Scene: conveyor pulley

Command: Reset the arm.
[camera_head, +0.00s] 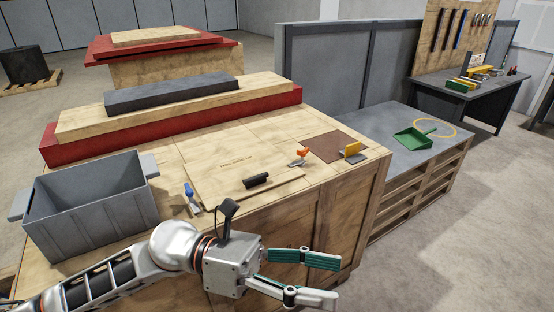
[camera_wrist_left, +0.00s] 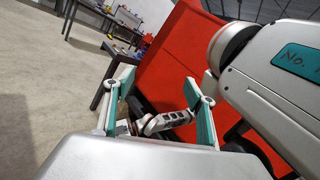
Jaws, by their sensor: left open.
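My left arm comes in from the lower left in the head view. Its gripper (camera_head: 318,278) is open and empty, with green-padded fingers pointing right, in front of the wooden workbench. In the left wrist view the two fingers of the left gripper (camera_wrist_left: 158,92) stand apart with nothing held between them. Beyond them a silver and black arm part (camera_wrist_left: 165,120) shows, and a white arm link fills the right side. My right gripper cannot be made out in either view.
A grey bin (camera_head: 90,205) stands at the bench's left. A wooden board with a black handle (camera_head: 257,181), an orange-handled clamp (camera_head: 300,157) and a blue-handled tool (camera_head: 191,198) lie on the bench. A green dustpan (camera_head: 412,139) lies on the grey-topped crate. Floor at lower right is clear.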

